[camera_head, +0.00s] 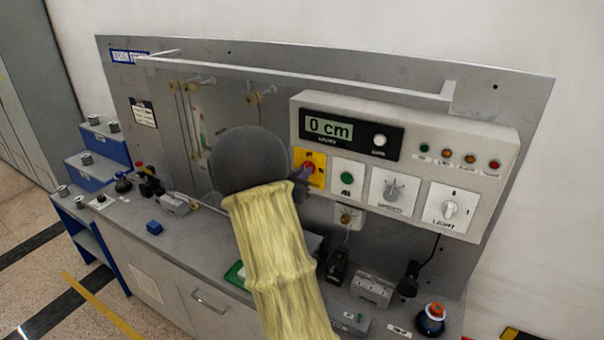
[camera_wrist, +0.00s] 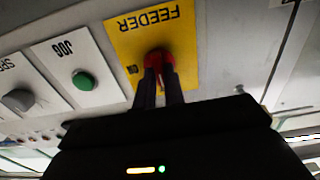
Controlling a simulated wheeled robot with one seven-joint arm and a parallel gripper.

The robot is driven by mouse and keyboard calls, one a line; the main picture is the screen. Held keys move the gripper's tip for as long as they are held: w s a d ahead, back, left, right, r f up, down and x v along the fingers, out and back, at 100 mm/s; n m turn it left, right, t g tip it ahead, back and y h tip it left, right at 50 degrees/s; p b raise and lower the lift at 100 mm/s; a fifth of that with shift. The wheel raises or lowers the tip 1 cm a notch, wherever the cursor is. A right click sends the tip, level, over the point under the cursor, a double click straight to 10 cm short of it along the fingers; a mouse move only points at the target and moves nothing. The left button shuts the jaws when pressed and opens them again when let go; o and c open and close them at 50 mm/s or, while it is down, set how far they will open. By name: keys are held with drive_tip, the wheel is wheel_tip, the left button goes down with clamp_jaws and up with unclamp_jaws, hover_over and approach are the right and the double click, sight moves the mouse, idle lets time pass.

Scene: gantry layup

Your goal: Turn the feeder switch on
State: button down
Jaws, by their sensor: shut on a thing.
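The feeder switch is a red knob (camera_head: 309,168) on a yellow plate (camera_head: 318,182) on the front of the grey control box. In the wrist view the plate (camera_wrist: 183,40) reads FEEDER upside down, and the red knob (camera_wrist: 157,57) sits between my fingertips. My gripper (camera_wrist: 159,76) is shut on the knob, its dark fingers on either side. In the head view my gripper (camera_head: 301,178) reaches the plate from the lower left, and my wrist hides part of the panel. The knob's exact pointing direction is hard to tell behind the fingers.
A green JOG button (camera_head: 346,178) sits right of the feeder plate, then a grey speed knob (camera_head: 394,191) and a white light knob (camera_head: 450,210). A display (camera_head: 330,128) reading 0 cm is above. Below, the bench holds a small grey box (camera_head: 371,289) and other items.

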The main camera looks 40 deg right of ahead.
drive_tip(key=shift+f+m+b, duration=0.2)
drive_tip(key=shift+m+b, duration=0.1)
drive_tip(key=shift+b, duration=0.5)
drive_tip(key=shift+s+d+f+m+b, duration=0.1)
drive_tip(key=shift+m+b, duration=4.2)
drive_tip(key=shift+b, duration=1.5)
drive_tip(key=shift+s+f+m+b, duration=0.1)
drive_tip(key=shift+m+b, duration=4.2)
drive_tip(key=shift+b, duration=1.5)
drive_tip(key=shift+r, duration=0.1)
drive_tip(key=c, duration=1.5)
unclamp_jaws()
